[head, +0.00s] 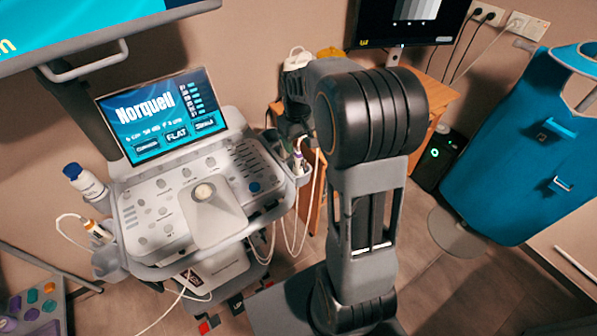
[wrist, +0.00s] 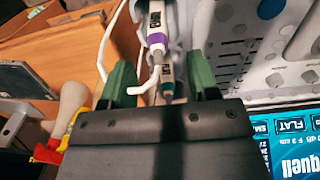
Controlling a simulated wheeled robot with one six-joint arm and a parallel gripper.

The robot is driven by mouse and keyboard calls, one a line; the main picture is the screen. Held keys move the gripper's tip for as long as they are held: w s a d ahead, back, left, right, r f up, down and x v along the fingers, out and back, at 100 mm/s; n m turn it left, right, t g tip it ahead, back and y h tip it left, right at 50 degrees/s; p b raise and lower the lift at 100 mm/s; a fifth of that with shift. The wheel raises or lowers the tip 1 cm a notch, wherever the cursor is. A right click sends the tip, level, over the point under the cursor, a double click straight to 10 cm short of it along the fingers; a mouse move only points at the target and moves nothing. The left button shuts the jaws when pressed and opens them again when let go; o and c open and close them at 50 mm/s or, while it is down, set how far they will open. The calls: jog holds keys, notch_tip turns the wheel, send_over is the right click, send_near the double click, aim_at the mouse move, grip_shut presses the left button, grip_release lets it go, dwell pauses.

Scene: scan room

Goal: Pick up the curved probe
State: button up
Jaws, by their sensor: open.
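In the wrist view, my gripper (wrist: 160,68) is open, with its two green fingers apart. Between and beyond the fingers is a grey probe with a purple band (wrist: 157,40). A second slim piece with a teal band (wrist: 167,78) lies nearer, also between the fingers. No finger is seen gripping either one. I cannot tell which is the curved probe; their heads are not clear. In the head view, my gripper (head: 291,125) is above the scanner's right-hand holder (head: 303,174), where a probe (head: 298,156) stands; the fingertips are hard to make out.
The scanner console (head: 170,205) is left of my arm, with another probe (head: 97,230) at its left side and a blue-capped bottle (head: 85,180). A wooden desk (head: 435,95) with a monitor stands behind. White cables (head: 285,235) hang below the holder. A blue apron (head: 520,150) is at right.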

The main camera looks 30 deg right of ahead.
aim_at(298, 154)
jog(key=shift+d+f, duration=0.1)
jog(key=shift+f, duration=2.85)
jog(key=shift+c, duration=0.2)
grip_shut()
